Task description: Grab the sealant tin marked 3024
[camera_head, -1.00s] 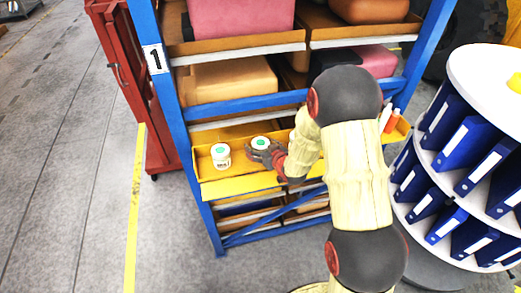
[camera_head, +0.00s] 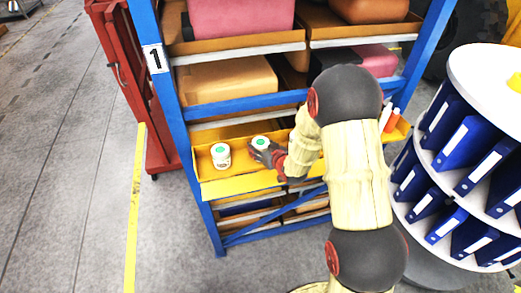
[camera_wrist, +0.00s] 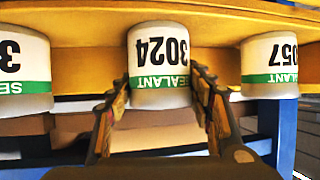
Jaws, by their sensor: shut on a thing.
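The sealant tin marked 3024 (camera_wrist: 158,62) is white with a green band and appears upside down in the middle of the wrist view. My gripper (camera_wrist: 160,98) is shut on it, with one finger on each side. In the head view the same tin (camera_head: 260,142) stands on the yellow shelf tray, with my gripper (camera_head: 268,156) at its front right side. Its top has a green spot. The tin appears to be still on the tray.
Another sealant tin (camera_head: 220,155) stands to the left on the yellow tray (camera_head: 240,184). A tin ending in 057 (camera_wrist: 270,65) is close on the right in the wrist view. Orange-tipped bottles (camera_head: 391,122) stand at the tray's right end. Blue rack posts (camera_head: 180,130) flank the tray.

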